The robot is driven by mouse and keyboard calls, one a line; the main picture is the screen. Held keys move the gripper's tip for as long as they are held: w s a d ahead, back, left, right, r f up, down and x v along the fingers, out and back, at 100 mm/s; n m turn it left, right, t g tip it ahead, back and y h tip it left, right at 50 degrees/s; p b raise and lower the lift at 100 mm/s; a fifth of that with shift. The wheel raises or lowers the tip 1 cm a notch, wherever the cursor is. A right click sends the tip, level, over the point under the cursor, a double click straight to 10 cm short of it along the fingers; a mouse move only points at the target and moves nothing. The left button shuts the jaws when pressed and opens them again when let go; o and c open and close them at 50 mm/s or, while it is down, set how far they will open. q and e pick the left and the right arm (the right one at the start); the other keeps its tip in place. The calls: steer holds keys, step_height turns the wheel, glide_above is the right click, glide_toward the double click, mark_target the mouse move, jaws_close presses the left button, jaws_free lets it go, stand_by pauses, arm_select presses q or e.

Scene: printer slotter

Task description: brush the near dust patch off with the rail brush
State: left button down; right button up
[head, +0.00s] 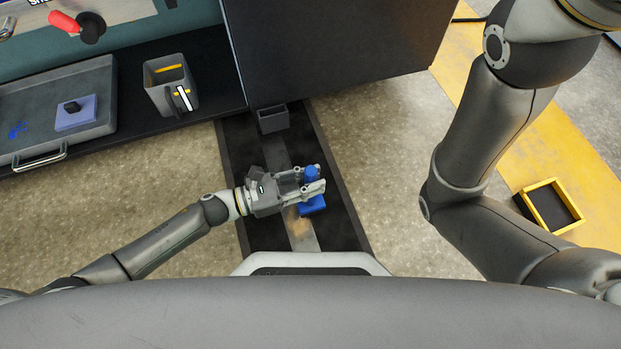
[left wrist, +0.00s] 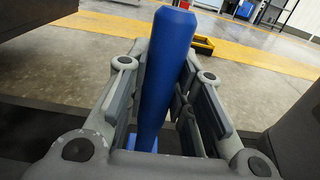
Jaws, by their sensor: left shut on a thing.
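The rail brush (head: 312,206) is blue, with an upright handle and a wider block at its lower end. My left gripper (head: 314,181) is shut on its handle, above the grey rail strip (head: 304,238) on the dark floor track. The handle also fills the middle of the left wrist view (left wrist: 168,70), between the two fingers (left wrist: 160,95). A tan dust patch (head: 299,222) lies on the strip just below and left of the brush block. Whether the block touches the strip I cannot tell. My right arm shows at the right, but its gripper is out of view.
A small grey bin (head: 273,119) stands at the track's far end, by a large dark cabinet (head: 335,50). A grey tray (head: 100,110) and a grey holder (head: 171,85) sit on the left bench. A yellow-rimmed box (head: 550,206) lies on the floor at right.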

arm_select(q)
steer(key=shift+f+b, duration=0.6)
steer(key=shift+f, duration=0.05)
steer(key=shift+a, duration=0.1)
